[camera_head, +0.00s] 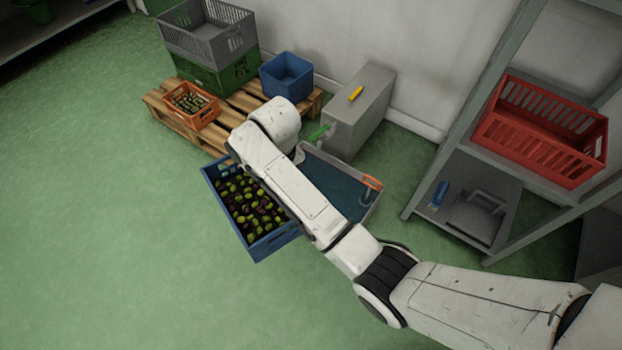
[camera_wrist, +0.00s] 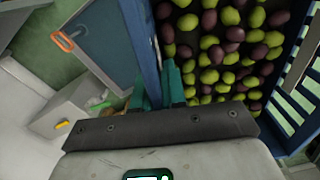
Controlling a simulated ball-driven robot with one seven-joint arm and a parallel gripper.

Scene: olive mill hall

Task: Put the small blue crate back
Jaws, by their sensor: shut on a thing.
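A blue crate full of green and dark olives (camera_head: 273,246) is beside the pallet, partly covered by my arm in the head view. Its wall (camera_wrist: 150,45) runs between my gripper's fingers in the wrist view. My gripper (camera_wrist: 155,82) is shut on that wall; in the head view the arm hides the fingers. I cannot tell whether this crate rests on the floor or is raised. A smaller blue crate (camera_head: 286,83), apparently empty, stands upright on the right part of the wooden pallet (camera_head: 238,103), apart from my gripper.
The pallet also bears a grey crate (camera_head: 207,38) stacked on a green one (camera_head: 220,78), and a small orange olive crate (camera_head: 190,112). A grey cabinet (camera_head: 358,108) and a grey-rimmed tray (camera_head: 372,205) stand close by. A shelf holds a red crate (camera_head: 540,131). The left floor is clear.

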